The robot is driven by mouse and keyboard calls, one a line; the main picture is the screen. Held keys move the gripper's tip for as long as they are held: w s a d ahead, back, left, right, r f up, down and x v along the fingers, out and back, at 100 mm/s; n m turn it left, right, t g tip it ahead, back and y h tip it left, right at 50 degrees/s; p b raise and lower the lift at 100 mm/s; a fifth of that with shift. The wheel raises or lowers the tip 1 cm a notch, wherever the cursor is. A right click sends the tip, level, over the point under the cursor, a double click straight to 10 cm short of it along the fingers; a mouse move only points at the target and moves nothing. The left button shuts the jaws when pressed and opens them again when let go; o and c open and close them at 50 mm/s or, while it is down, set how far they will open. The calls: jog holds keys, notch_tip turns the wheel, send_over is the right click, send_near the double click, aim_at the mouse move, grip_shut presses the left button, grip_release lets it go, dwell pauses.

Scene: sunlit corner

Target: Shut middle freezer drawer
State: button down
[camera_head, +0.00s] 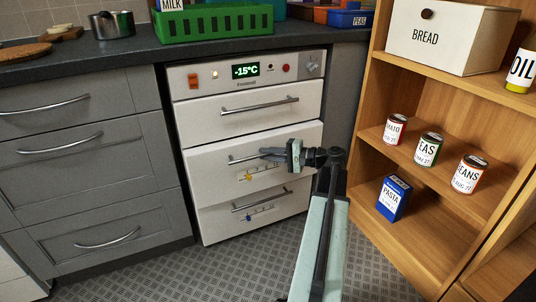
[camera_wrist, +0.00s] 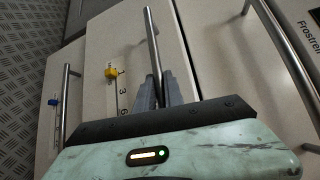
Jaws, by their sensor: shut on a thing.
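The freezer's middle drawer (camera_head: 215,167) has a pale front, a metal bar handle (camera_head: 240,160) and a yellow slider beside a number scale. Its front appears to stand a little forward of the top drawer (camera_head: 210,113); how far is hard to tell. My gripper (camera_head: 270,154) is at the right part of that handle. In the wrist view my gripper (camera_wrist: 162,92) is shut around the middle drawer's handle (camera_wrist: 153,42), with the yellow slider (camera_wrist: 111,72) to the left. The fingers hide part of the bar.
The bottom drawer (camera_head: 225,222), with a blue slider, is below. Grey cabinets (camera_head: 60,160) stand at left. A wooden shelf (camera_head: 375,110) with several cans, a pasta box (camera_head: 393,199) and a bread box (camera_head: 440,38) stands close at right. The patterned floor (camera_head: 240,265) in front is clear.

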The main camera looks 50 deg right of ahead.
jog(key=w, duration=0.1)
jog(key=w+d, duration=0.1)
jog(key=w, duration=0.1)
jog(key=shift+w+d, duration=0.2)
jog(key=shift+w, duration=0.05)
jog(key=c, duration=1.5)
grip_release()
jog(key=shift+o, duration=0.2)
jog(key=p+v, duration=0.1)
jog(key=v, duration=0.7)
jog(key=shift+f, duration=0.1)
